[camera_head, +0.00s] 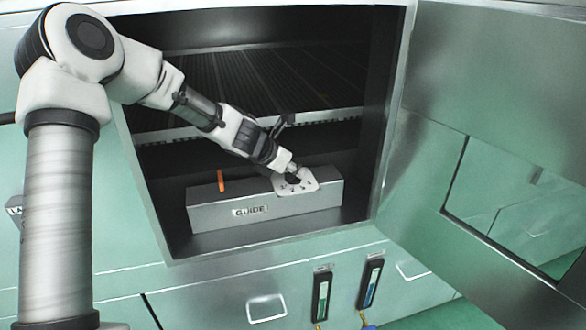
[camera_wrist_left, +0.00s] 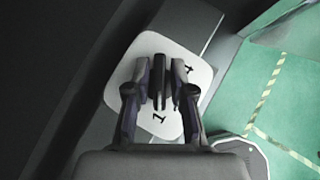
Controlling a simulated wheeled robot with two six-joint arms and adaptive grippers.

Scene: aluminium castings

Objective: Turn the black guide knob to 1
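The black guide knob (camera_wrist_left: 158,82) sits on a pale dial plate (camera_wrist_left: 118,85), seen from above in the wrist view as a narrow upright bar. A mark that looks like a 1 (camera_wrist_left: 160,117) lies just below the bar, and another numeral (camera_wrist_left: 187,69) is at its right. I cannot tell which end of the knob is its pointer. My left gripper (camera_head: 291,172) is at the knob; in the wrist view its fingers (camera_wrist_left: 159,90) stand on both sides with narrow gaps showing. In the head view the gripper largely hides the knob. My right gripper is not in view.
The plate is on a grey box labelled GUIDE (camera_head: 215,215), with an orange peg (camera_head: 221,181) at its left. The box stands inside an open cabinet under a rack (camera_head: 250,85). An open metal door (camera_head: 480,120) bounds the right side.

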